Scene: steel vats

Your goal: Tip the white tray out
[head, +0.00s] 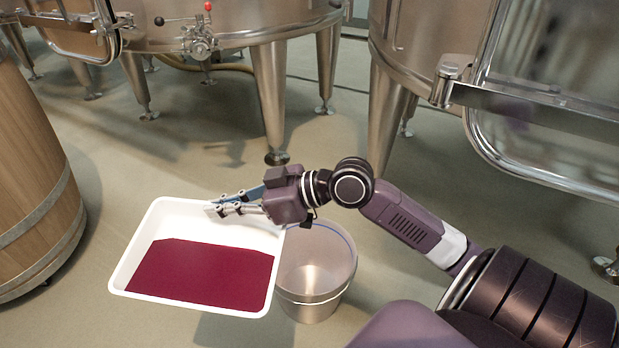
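The white tray (192,222) is in the lower left of the head view, with a flat layer of dark red content (200,273) covering its lower part. The bare white far wall shows above the red. My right gripper (218,208) reaches in from the right and is shut on the far rim of the tray, near its right end. The fingers hide part of that rim. The tray appears held above the floor, and its right edge overlaps a bucket in the picture. My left gripper is out of view.
A metal bucket (322,275) stands on the floor right of the tray. A wooden barrel (30,190) is at the left edge. Steel vats (225,25) on legs stand behind, one (410,40) with an open hatch (550,90) at right. Floor behind the tray is clear.

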